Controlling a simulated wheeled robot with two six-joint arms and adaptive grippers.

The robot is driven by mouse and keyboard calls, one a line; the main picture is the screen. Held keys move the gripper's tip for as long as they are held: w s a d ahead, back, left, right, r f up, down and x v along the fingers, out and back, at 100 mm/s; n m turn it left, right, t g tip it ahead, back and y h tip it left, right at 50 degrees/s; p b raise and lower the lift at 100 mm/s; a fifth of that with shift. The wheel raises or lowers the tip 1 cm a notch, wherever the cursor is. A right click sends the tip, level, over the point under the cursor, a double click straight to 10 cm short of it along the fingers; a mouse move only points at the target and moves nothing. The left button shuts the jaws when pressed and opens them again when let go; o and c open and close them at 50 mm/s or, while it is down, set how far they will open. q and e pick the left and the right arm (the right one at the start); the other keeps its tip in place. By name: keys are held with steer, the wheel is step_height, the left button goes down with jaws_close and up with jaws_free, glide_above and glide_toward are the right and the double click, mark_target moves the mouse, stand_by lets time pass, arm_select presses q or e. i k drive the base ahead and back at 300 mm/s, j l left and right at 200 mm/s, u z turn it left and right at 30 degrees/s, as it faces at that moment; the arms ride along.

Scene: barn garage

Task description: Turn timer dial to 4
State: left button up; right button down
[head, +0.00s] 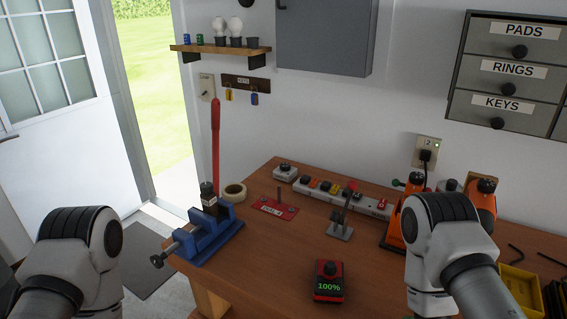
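A small pale box with a dark round dial on top (285,172) sits at the back left of the wooden workbench; it may be the timer. Its markings are too small to read, so I cannot tell where the dial points. A red and black device with a round knob (328,281) stands at the bench's front edge, its green display reading 100%. Links of my two arms show at the lower left and lower right. Neither gripper is in view, and nothing visible touches the pale box or the device.
A blue vise (209,238) is at the bench's left end, near a tape roll (233,192). A power strip (340,196), a lever on a metal base (342,222) and a red plate (274,208) lie behind the device. Orange tools (407,212) crowd the right.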

mark_target(284, 167)
steer(key=i+j+z, duration=0.25)
steer(key=j+z, duration=0.15)
steer(key=j, duration=0.3)
steer(key=i+j+z, duration=0.15)
steer(key=j+z, duration=0.3)
steer(key=j, duration=0.35)
steer(key=j+z, duration=0.4)
steer(key=j, duration=0.35)
steer(key=k+j+z, duration=0.1)
steer(key=j+z, duration=0.35)
steer(key=j, duration=0.35)
